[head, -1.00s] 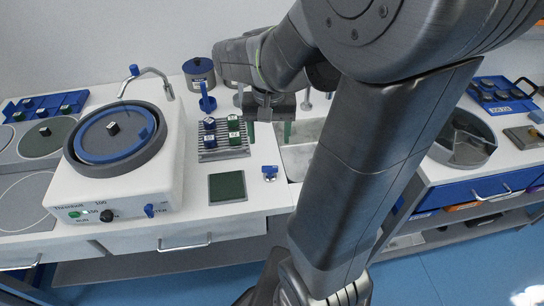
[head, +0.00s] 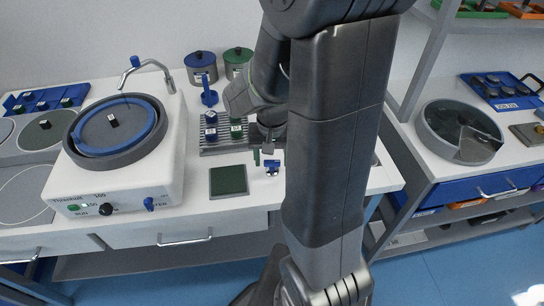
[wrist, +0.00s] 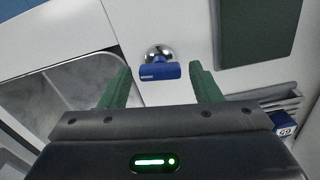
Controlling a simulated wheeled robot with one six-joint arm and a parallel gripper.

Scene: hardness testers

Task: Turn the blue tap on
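A small blue tap handle (head: 272,167) on a chrome ball base is on the white bench, right of the dark green pad. In the wrist view the tap (wrist: 160,71) lies ahead of my gripper (wrist: 162,85), roughly centred between its two green fingers. The fingers are wide apart and hold nothing. In the head view my gripper (head: 267,157) is just behind and above the tap. I cannot tell whether a finger touches it. A blue knob (head: 149,204) is also on the front of the polishing machine (head: 110,190).
The dark green pad (head: 228,180) lies flat left of the tap. A rack (head: 222,148) with several small blocks stands behind the pad. A sink basin (wrist: 65,90) is at the left in the wrist view. My arm hides much of the bench's right part in the head view.

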